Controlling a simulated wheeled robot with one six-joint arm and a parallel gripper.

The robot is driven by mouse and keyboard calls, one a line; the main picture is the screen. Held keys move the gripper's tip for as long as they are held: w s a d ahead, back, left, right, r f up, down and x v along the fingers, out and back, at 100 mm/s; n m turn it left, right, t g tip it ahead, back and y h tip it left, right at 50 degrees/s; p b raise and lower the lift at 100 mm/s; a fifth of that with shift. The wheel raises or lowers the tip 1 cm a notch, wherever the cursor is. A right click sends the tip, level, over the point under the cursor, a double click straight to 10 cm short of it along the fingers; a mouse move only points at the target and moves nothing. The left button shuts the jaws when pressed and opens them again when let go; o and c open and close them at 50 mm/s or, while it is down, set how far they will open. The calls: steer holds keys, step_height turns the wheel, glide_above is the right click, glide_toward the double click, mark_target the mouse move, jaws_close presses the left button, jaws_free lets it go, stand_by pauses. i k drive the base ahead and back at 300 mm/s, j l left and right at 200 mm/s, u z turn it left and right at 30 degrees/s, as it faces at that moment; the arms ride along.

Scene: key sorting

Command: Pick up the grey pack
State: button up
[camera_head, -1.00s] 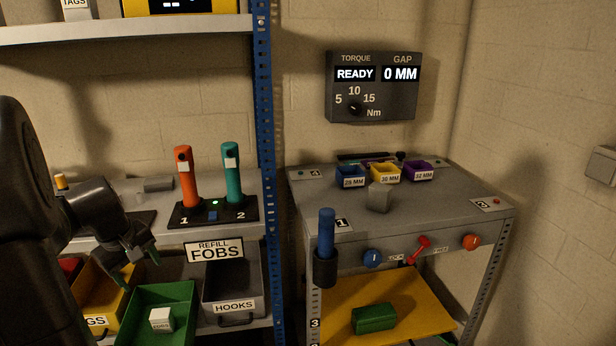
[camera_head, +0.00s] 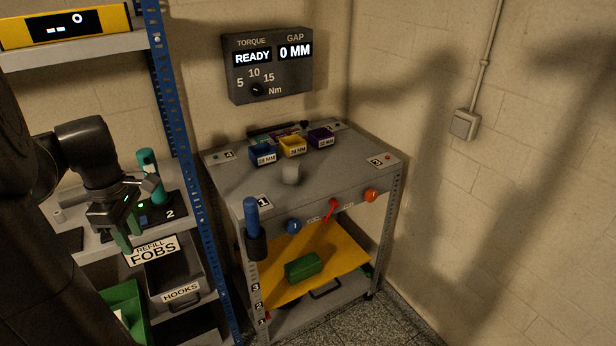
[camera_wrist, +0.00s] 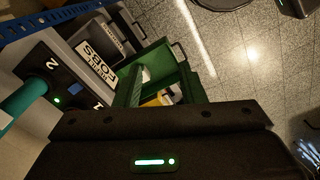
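A small grey block (camera_head: 291,173), which looks like the grey pack, sits on the grey workbench top in the head view, in front of the small coloured bins. It is not seen in the wrist view. My gripper (camera_head: 136,215) is at the left in the head view, in front of the shelf and above the FOBS label, well to the left of the block. Its fingers look apart, with nothing seen between them. In the wrist view its dark body fills the bottom, above a green bin (camera_wrist: 187,78).
The workbench (camera_head: 340,180) carries blue, yellow (camera_head: 293,147) and purple bins. A blue-handled tool (camera_head: 252,215) stands at its front left corner. A blue shelf post (camera_head: 182,130) stands between my gripper and the workbench. A green box (camera_head: 303,267) lies on the lower yellow shelf.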

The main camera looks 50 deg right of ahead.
mark_target(291, 171)
steer(key=i+l+z, duration=0.15)
steer(key=l, duration=0.2)
steer(key=i+l+z, duration=0.15)
steer(key=l, duration=0.25)
steer(key=i+l+z, duration=0.15)
steer(key=l, duration=0.2)
steer(key=i+l+z, duration=0.2)
steer(key=l, duration=0.15)
steer(key=i+l, duration=0.1)
steer(key=l, duration=0.25)
